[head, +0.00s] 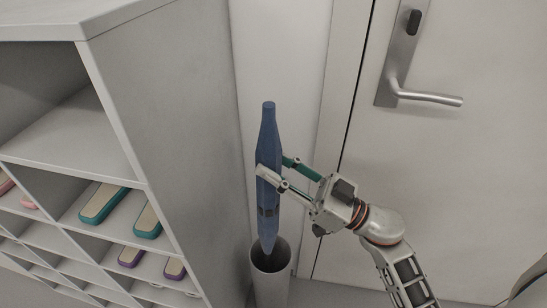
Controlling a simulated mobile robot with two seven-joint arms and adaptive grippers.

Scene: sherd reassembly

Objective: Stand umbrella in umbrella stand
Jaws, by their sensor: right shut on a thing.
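A closed blue umbrella (268,135) is upright in the middle of the head view. My right gripper (272,168) reaches in from the right and is shut on the umbrella around its middle. The grey cylindrical umbrella stand (270,288) is on the floor below. The umbrella's narrow lower end overlaps the stand's open mouth in the picture; I cannot tell how deep inside it is. My left gripper is not in view.
A grey shelf unit (180,110) with compartments holding several items stands close on the left. A door (455,190) with a metal lever handle (428,97) is on the right. A pale wall is behind the umbrella.

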